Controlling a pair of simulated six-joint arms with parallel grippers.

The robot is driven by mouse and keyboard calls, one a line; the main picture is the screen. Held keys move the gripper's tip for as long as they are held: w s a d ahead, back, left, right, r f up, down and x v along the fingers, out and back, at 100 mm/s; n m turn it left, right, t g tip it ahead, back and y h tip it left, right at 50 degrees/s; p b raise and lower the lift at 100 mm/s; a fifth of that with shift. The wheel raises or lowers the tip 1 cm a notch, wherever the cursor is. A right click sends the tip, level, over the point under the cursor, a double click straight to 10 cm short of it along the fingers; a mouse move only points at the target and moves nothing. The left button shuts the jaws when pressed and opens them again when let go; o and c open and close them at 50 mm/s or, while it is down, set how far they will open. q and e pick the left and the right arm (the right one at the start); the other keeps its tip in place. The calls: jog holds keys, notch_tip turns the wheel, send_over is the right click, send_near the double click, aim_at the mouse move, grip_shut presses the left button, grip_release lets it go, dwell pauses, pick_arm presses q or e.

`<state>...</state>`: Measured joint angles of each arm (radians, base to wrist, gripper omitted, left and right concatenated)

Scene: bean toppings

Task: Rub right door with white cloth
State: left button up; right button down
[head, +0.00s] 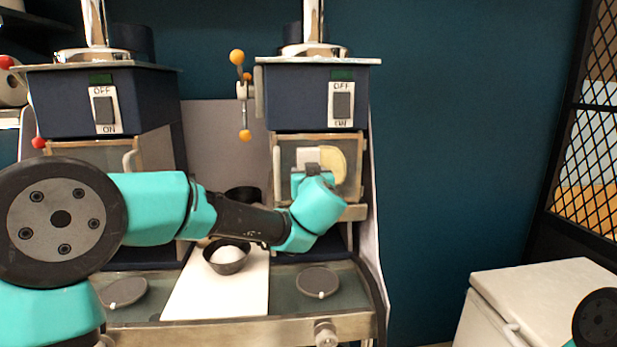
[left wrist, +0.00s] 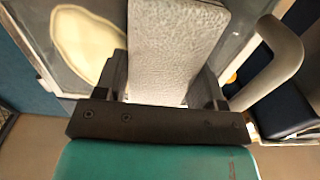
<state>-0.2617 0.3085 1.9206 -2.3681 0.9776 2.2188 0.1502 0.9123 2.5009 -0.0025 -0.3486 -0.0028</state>
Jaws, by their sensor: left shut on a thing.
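The right door (head: 354,188) is a glass panel in a tan frame on the right machine, and it looks shut. A pale yellow oval patch (head: 337,165) is on its glass; the left wrist view also shows the patch (left wrist: 85,45). My left gripper (head: 310,168) is in front of the door, shut on the white cloth (head: 307,155). In the left wrist view the cloth (left wrist: 175,50) sticks out beyond the fingers, beside the patch. I cannot tell whether it touches the glass. My right gripper is out of view.
The door's curved grey handle (left wrist: 275,65) is close beside the fingers. Below my left arm, a dark bowl of white contents (head: 227,258) stands on a white board (head: 215,297). A white chest (head: 540,290) stands at the right. An orange-knobbed lever (head: 243,90) is beside the machine.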

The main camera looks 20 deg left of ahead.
aim_at(348, 164)
pick_arm(q)
jog(key=shift+w+d, duration=0.3)
jog(key=shift+d, duration=0.55)
jog(key=shift+w+d, duration=0.25)
jog(key=shift+d, duration=0.55)
jog(key=shift+w+d, duration=0.4)
jog(key=shift+d, duration=0.4)
jog(key=shift+w+d, duration=0.4)
jog(key=shift+d, duration=0.4)
jog(key=shift+d, duration=0.1)
jog(key=shift+w+d, duration=0.3)
jog(key=shift+d, duration=0.5)
jog(key=shift+w+d, duration=0.3)
jog(key=shift+d, duration=0.5)
jog(key=shift+r, duration=0.1)
jog(key=shift+w+r, duration=0.1)
jog(key=shift+r, duration=0.75)
jog(key=shift+a, duration=0.1)
